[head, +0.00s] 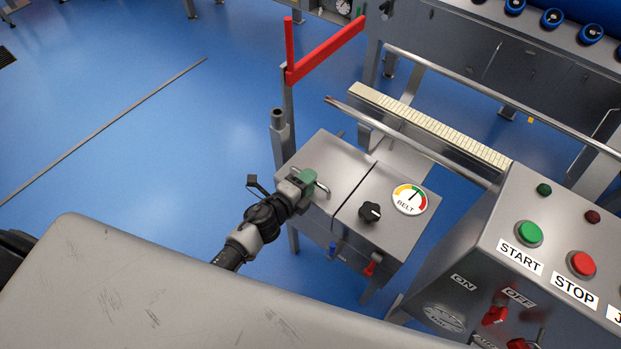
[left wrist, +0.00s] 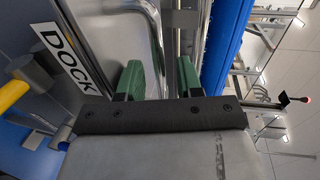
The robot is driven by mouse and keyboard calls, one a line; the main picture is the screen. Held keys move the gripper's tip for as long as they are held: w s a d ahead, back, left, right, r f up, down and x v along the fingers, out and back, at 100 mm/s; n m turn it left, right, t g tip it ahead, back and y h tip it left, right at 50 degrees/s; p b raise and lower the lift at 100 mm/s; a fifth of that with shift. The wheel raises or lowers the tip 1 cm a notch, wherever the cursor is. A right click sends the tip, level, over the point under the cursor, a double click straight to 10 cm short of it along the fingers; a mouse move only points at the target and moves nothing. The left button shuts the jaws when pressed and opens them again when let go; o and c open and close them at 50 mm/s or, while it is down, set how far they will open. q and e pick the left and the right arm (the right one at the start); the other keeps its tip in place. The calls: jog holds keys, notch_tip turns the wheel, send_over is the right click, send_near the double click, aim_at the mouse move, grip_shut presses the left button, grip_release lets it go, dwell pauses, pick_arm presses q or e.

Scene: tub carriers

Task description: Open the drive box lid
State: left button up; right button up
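The drive box (head: 350,190) is a steel box with a seam across its top. The plain left part of the top is the lid (head: 335,158), which lies flat and closed. A small bar handle (head: 323,190) stands on the lid. My left gripper (head: 310,181), with green fingers, is right at this handle and partly hides it; I cannot tell whether they touch. In the left wrist view the green fingers (left wrist: 159,80) stand apart with a gap between them, and no handle shows clearly there. My right gripper is not in view.
Right of the seam are a black knob (head: 370,212) and a BELT gauge (head: 409,199). A post with a red arm (head: 325,52) rises behind the box. A control panel (head: 535,215) with START and STOP buttons stands at right. Blue floor (head: 140,130) lies open at left.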

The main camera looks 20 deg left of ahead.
pick_arm(q)
jog(key=shift+x, duration=0.75)
grip_shut()
